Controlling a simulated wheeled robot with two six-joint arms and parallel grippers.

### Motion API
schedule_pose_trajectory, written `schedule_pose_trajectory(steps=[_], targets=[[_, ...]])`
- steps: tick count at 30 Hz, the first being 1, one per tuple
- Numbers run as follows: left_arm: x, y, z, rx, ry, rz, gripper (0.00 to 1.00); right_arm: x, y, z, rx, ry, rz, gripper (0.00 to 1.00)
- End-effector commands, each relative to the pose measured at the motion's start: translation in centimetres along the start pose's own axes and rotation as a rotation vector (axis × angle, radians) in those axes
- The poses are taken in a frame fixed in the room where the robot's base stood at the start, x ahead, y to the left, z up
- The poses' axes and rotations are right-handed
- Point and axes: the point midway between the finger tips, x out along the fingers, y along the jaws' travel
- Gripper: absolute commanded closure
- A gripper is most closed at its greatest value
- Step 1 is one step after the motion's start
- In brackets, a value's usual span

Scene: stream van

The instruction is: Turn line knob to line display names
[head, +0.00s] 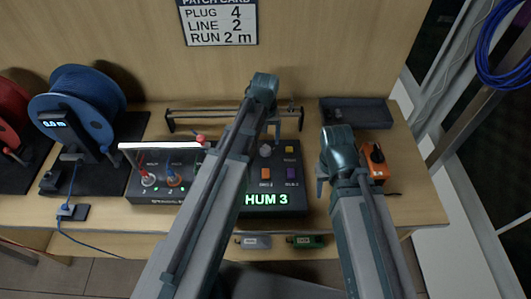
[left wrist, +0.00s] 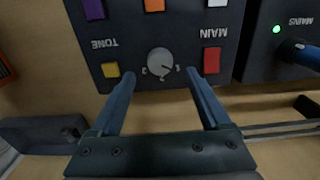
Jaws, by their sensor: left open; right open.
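A round grey knob (left wrist: 160,62) with marks around it sits on a dark control box; it also shows in the head view (head: 265,150). My left gripper (left wrist: 160,80) is open, with one finger on each side of the knob in the left wrist view; I cannot tell if they touch it. The box's green display reads HUM 3 (head: 267,199); my left arm partly covers the box. The patch card (head: 220,22) on the back wall reads PLUG 4, LINE 2, RUN 2 m. My right gripper (head: 324,184) is open and empty, right of the box.
Coloured buttons flank the knob, including a yellow one (left wrist: 110,70) and a red one (left wrist: 211,60). An orange device (head: 376,164) stands right of my right gripper. A blue cable reel (head: 78,105) is at left. A dark tray (head: 355,113) lies behind.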

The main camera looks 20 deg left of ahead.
Motion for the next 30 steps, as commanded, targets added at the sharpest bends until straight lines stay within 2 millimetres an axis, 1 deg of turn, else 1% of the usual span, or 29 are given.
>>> schedule_pose_trajectory(steps=[1, 6, 9, 12, 20, 21, 23, 24, 26, 30], targets=[[1.5, 0.0, 0.0, 0.000, 0.000, 0.000, 0.20, 1.5, -0.1, -0.1, 0.000, 0.000, 0.000, 0.50], [3.8, 0.0, 0.0, 0.000, 0.000, 0.000, 0.20, 3.7, -0.4, -0.2, 0.000, 0.000, 0.000, 0.50], [4.5, 0.0, 0.0, 0.000, 0.000, 0.000, 0.20, 4.5, -0.4, -0.3, 0.000, 0.000, 0.000, 0.50], [4.9, 0.0, 0.0, 0.000, 0.000, 0.000, 0.20, 4.8, -0.5, -0.3, 0.000, 0.000, 0.000, 0.50], [4.8, 0.0, 0.0, 0.000, 0.000, 0.000, 0.20, 4.7, -0.5, -0.3, 0.000, 0.000, 0.000, 0.50], [4.8, 0.0, 0.0, 0.000, 0.000, 0.000, 0.23, 4.7, -0.5, -0.3, 0.000, 0.000, 0.000, 0.50], [4.8, 0.0, 0.0, 0.000, 0.000, 0.000, 0.34, 4.7, -0.5, -0.3, 0.000, 0.000, 0.000, 0.50], [4.8, 0.0, 0.0, 0.000, 0.000, 0.000, 0.41, 4.7, -0.5, -0.3, 0.000, 0.000, 0.000, 0.50], [4.8, 0.0, 0.0, 0.000, 0.000, 0.000, 0.52, 4.7, -0.5, -0.3, 0.000, 0.000, 0.000, 0.50], [4.8, 0.0, 0.0, 0.000, 0.000, 0.000, 0.77, 4.7, -0.5, -0.3, 0.000, 0.000, 0.000, 0.50]])
